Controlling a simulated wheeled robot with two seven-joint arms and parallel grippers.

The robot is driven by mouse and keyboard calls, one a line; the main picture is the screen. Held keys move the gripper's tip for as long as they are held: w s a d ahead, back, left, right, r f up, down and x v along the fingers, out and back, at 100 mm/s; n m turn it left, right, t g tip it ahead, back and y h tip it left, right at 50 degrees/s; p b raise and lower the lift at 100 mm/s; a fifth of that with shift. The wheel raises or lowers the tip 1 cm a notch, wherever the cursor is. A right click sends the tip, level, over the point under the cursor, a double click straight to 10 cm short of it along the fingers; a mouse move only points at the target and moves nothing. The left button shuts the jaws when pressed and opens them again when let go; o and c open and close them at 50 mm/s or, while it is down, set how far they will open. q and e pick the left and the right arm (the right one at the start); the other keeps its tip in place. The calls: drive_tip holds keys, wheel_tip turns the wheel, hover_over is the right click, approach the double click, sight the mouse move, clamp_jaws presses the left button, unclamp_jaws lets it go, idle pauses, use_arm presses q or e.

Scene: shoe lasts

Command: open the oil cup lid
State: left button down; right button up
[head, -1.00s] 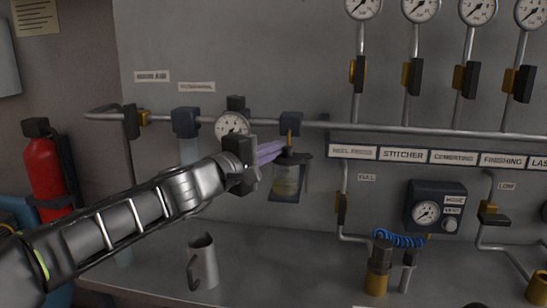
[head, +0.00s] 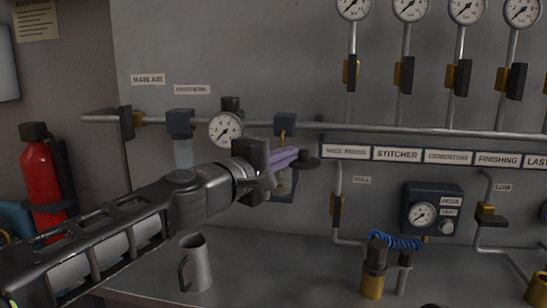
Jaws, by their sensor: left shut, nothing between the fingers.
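The oil cup (head: 283,190) is a small clear cup with yellowish contents, hanging under a dark block (head: 285,124) on the wall pipe. My arm and gripper hide much of it. Its dark, flat round lid (head: 308,163) shows to the right of the cup's middle, at my fingertips, sticking out past the cup's right side. My left gripper (head: 296,158) is shut and empty, with purple fingers pointing right across the cup's top. The fingertips look to be touching or very near the lid; I cannot tell which. My right gripper is not in view.
A round gauge (head: 225,130) and a filter block (head: 181,124) sit on the pipe to the left. A metal mug (head: 196,263) stands on the bench below my arm. A regulator box (head: 432,209) and a brass fitting (head: 373,270) with blue hose are at the right.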

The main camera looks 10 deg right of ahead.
use_arm(q)
drive_tip(key=shift+s+d, duration=0.3)
drive_tip(key=shift+d, duration=0.05)
idle(0.4)
